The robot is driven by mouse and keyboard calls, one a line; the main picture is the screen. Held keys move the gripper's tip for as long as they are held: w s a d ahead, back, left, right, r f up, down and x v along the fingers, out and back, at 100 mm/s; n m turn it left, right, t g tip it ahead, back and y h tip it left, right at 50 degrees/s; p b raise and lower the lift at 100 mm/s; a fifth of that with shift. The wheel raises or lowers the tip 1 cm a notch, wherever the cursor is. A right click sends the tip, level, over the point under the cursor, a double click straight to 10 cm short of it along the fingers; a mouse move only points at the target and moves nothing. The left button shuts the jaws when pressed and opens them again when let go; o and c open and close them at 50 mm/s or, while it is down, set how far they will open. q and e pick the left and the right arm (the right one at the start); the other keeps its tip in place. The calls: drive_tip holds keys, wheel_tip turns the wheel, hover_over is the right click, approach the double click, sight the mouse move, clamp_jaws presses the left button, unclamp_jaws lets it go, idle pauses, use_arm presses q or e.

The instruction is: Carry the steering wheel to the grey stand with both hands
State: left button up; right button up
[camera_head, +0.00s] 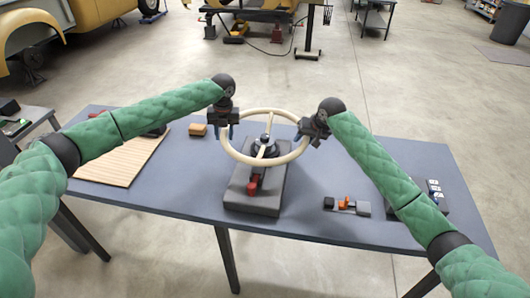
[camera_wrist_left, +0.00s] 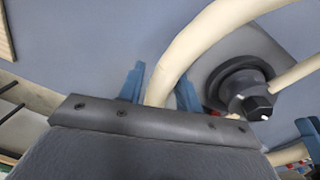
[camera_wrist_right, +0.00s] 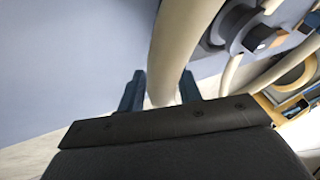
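The steering wheel (camera_head: 231,151) has a cream rim and spokes and a dark hub. In the head view it lies nearly flat over the grey stand (camera_head: 255,199) at the middle of the table; I cannot tell whether its hub rests on it. My left gripper (camera_head: 227,132) is shut on the rim's left side, with the rim (camera_wrist_left: 187,45) between its blue fingers (camera_wrist_left: 160,88). My right gripper (camera_head: 303,131) is shut on the rim's right side, also with the rim (camera_wrist_right: 175,45) between its fingers (camera_wrist_right: 160,92). The wheel hides part of the stand.
Small items (camera_head: 434,188) lie near the right edge, partly behind my right arm.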

use_arm(q)
drive_tip(key=shift+o, duration=0.7)
drive_tip(key=shift+d+r, duration=0.1)
drive_tip(key=shift+d, duration=0.05)
use_arm(e)
drive_tip(key=shift+o, duration=0.7)
drive_tip(key=shift+a+r, duration=0.1)
drive_tip(key=shift+a, duration=0.05)
use_arm(q)
drive_tip(key=shift+r, duration=0.2)
use_arm(e)
drive_tip(key=shift+s, duration=0.1)
use_arm(q)
wheel_tip(320, 180, up, 12)
drive_tip(key=shift+d+f, duration=0.25)
drive_tip(key=shift+d, duration=0.15)
use_arm(e)
drive_tip(key=v, duration=1.1)
drive_tip(key=shift+r, duration=0.4)
